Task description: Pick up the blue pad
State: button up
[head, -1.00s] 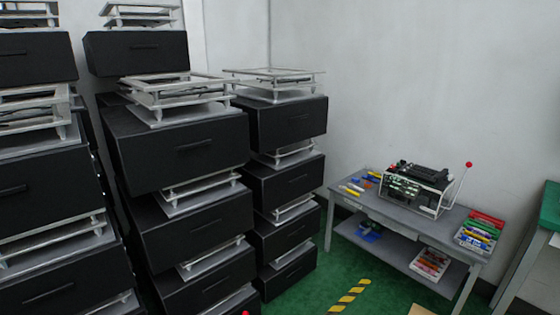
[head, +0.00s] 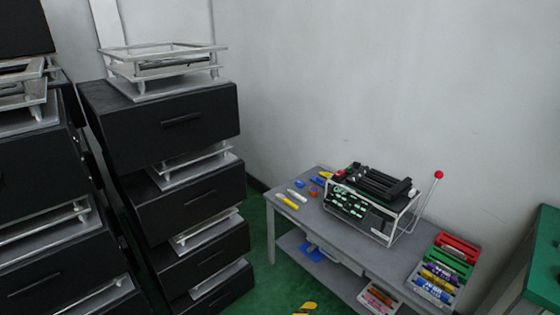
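A flat blue piece (head: 312,253) lies on the lower shelf of the grey table, near its left end; it looks like a pad, though it is small and its detail is unclear. Two smaller blue items (head: 300,184) lie on the tabletop at the left, and I cannot tell whether either is a pad. The grey table (head: 345,232) stands by the wall. My gripper is not in view.
A lever machine with a red knob (head: 439,175) stands on the table. Colored markers fill a tray (head: 448,250) on the right. Black drawer stacks (head: 180,140) stand at left. A green bench (head: 545,240) is at far right. Green floor (head: 256,232) shows between stacks and table.

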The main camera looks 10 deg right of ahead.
aim_at(300, 184)
jog(key=i+l, duration=0.45)
jog(key=i, duration=0.15)
jog(key=i+l, duration=0.45)
jog(key=i+u, duration=0.15)
jog(key=u, duration=2.75)
jog(key=l+z, duration=0.1)
jog(key=z, duration=2.7)
jog(key=i+j+u, duration=0.1)
jog(key=i+u, duration=0.3)
jog(key=i, duration=0.2)
jog(key=i+l+u, duration=0.1)
jog(key=i+u, duration=0.3)
jog(key=i, duration=0.2)
